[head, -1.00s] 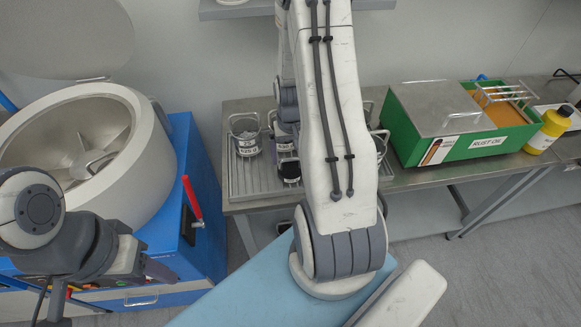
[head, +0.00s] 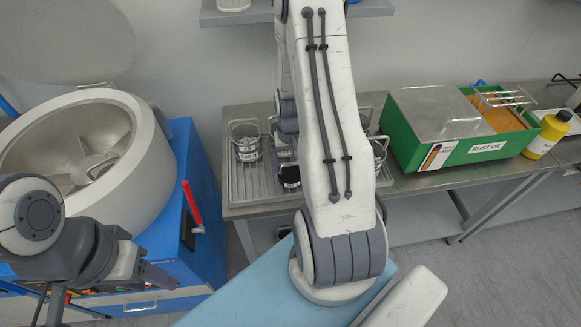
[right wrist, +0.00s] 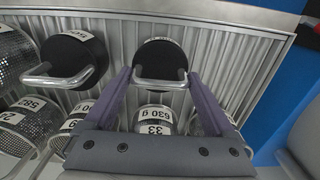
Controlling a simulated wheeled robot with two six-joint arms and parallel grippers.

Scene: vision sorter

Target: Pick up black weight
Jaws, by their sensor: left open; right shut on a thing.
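A black weight (right wrist: 158,62) with a metal loop handle and white label stands between my right gripper's fingers (right wrist: 158,80) in the right wrist view; the fingers are shut at its handle. In the head view this weight (head: 290,177) shows beside my right arm, over the ribbed metal tray (head: 245,187). I cannot tell whether it touches the tray. A second black weight (right wrist: 72,58) stands beside it in the right wrist view; my arm hides it in the head view. My left gripper (head: 150,274) is open at lower left, far from the tray, only partly seen.
Mesh baskets with labels stand close behind the weights, among them one marked 33 (right wrist: 154,120) and one at the tray's left (head: 246,148). A blue machine with a white drum (head: 85,150) is left. A green rust-oil box (head: 460,150) and yellow bottle (head: 547,135) are right.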

